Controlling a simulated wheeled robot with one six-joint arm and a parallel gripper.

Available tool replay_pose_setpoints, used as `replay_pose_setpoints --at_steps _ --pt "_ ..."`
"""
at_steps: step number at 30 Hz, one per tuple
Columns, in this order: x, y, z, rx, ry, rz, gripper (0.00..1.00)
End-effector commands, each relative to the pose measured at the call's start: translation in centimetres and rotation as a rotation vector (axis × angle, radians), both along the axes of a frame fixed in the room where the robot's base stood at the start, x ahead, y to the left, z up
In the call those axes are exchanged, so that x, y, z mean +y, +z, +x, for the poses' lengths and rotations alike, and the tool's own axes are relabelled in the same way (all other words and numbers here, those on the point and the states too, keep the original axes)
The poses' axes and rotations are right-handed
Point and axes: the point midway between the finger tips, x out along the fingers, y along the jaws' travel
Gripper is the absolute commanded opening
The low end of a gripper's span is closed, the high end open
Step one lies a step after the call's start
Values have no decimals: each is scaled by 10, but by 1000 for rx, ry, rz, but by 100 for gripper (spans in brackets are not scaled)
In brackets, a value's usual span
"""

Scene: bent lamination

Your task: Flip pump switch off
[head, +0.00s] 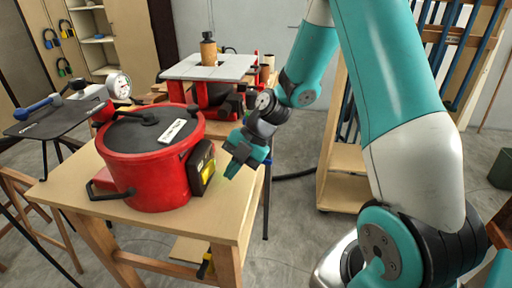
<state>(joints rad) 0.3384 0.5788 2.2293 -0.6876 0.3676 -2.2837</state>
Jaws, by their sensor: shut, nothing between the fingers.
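The pump is a red round pot-like unit (150,165) with a dark lid, standing on a wooden table. On its right side is a black box with a yellow panel (203,169). A switch is too small to make out there, so I cannot tell its position. My gripper (229,176) is shut and empty. It is just right of the box, pointing down and left, with a small gap seeming to lie between them.
The wooden table (228,212) has a bare strip at its front right. A gauge (119,85) stands behind the pot at left. A red machine with a pale top (209,67) stands behind. A wooden rack (342,160) stands to the right.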

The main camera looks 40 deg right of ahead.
Motion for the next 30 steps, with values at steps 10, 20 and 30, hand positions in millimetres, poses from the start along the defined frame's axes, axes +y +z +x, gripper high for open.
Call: replay_pose_setpoints --at_steps 10,20,30 --pt "-49 55 -12 1 -2 -2 0" --pt "-64 79 -15 6 2 0 0" --pt "-63 79 -15 7 4 1 0"
